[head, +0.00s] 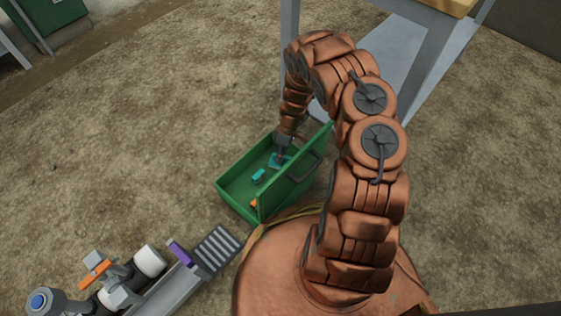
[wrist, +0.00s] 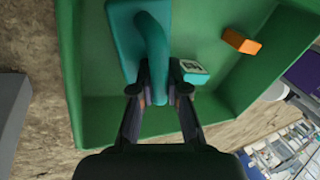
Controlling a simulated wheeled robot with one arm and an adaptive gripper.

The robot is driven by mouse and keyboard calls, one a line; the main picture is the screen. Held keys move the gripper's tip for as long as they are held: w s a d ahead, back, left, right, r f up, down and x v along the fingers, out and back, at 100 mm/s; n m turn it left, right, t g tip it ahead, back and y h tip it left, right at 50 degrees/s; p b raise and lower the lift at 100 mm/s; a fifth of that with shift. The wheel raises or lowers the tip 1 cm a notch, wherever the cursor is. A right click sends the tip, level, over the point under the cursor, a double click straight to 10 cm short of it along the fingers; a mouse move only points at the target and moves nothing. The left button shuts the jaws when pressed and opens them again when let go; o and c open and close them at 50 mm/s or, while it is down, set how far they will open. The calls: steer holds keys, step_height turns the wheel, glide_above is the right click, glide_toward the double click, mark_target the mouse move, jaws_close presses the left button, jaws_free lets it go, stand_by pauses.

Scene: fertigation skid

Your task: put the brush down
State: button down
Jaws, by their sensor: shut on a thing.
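The brush (wrist: 125,45), a teal block with a curved raised handle, is in the wrist view at upper left. My gripper (wrist: 160,88) is shut on its handle, one finger on each side. In the head view my gripper (head: 282,151) reaches down into an open green box (head: 237,199), and the teal brush (head: 277,161) shows at its tip. The brush is within the box's outline; I cannot tell whether its underside touches the floor of the box.
In the box lie a small teal piece (head: 258,176) with a pale-marked face and an orange block (wrist: 241,40). The box's near wall with a handle stands tall. A grey-legged table (head: 427,68) stands behind, and pipework (head: 148,262) lies at lower left.

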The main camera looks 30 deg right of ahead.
step_height(320, 180, down, 2)
steer(key=shift+f+b, duration=0.25)
steer(key=shift+b, duration=0.2)
steer(key=c, duration=1.2)
jaws_free()
